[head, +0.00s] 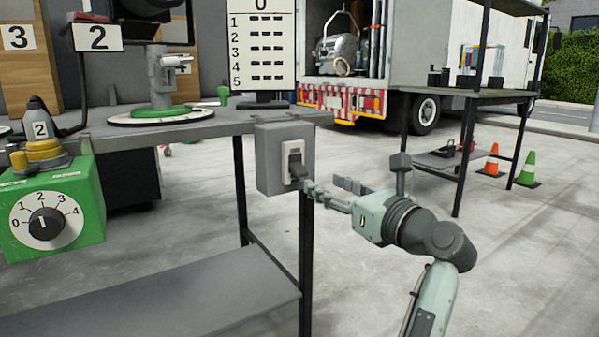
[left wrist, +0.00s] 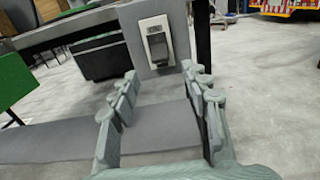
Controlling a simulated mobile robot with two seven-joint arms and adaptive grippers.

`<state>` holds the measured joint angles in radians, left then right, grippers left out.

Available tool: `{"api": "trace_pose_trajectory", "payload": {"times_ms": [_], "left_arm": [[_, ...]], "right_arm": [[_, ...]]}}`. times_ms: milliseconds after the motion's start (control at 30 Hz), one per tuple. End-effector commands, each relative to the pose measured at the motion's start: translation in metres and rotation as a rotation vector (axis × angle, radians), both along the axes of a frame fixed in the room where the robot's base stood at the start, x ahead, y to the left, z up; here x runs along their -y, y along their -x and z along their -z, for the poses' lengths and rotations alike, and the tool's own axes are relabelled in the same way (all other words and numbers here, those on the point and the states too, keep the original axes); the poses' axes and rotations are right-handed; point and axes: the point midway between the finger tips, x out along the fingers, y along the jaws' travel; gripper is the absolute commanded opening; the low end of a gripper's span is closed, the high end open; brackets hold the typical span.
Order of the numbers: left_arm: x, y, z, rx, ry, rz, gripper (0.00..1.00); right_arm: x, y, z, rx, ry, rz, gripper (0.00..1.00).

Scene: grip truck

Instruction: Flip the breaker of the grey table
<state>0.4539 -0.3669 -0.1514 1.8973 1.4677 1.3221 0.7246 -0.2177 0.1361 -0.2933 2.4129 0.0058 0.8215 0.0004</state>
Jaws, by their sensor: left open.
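The grey table (head: 190,128) stands at left, with a grey breaker box (head: 268,160) fixed at its right front corner. The breaker (head: 296,170) has a white plate and a dark lever that seems to point downward. In the left wrist view the breaker (left wrist: 157,42) lies just beyond the fingertips, near the top centre. My left gripper (head: 322,187) is open and empty, reaching in from the right just below and beside the breaker. I cannot tell whether a fingertip touches the lever. Its fingers also show in the left wrist view (left wrist: 160,82). My right gripper is not in view.
A green box with a numbered dial (head: 48,220) is at the left. A numbered board (head: 262,45) stands on the table, above a lower shelf (head: 180,295). An open truck (head: 420,60), another table (head: 480,93) and cones (head: 527,170) are behind.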

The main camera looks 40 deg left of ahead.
Motion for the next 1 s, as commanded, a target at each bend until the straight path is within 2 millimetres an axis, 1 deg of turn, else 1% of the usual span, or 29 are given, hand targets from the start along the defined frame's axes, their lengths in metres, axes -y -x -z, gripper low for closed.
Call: {"api": "trace_pose_trajectory", "payload": {"times_ms": [67, 400, 500, 633, 867, 1000], "left_arm": [[-0.007, -0.002, 0.0, 0.001, -0.001, -0.002, 0.47], [-0.055, -0.022, 0.0, 0.001, -0.003, -0.003, 0.47], [-0.064, -0.026, 0.0, 0.0, -0.003, -0.002, 0.47], [-0.07, -0.029, 0.0, 0.0, -0.001, -0.002, 0.47], [-0.071, -0.029, 0.0, 0.0, -0.001, -0.001, 0.47], [-0.071, -0.029, 0.0, 0.0, -0.001, -0.001, 0.3]], "right_arm": [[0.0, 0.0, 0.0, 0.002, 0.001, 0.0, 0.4], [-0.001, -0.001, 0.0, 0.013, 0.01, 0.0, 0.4], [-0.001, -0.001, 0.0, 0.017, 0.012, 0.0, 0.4], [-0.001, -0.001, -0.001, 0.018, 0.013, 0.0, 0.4], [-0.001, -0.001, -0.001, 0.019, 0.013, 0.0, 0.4], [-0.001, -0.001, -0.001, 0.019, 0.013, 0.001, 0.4]]}}
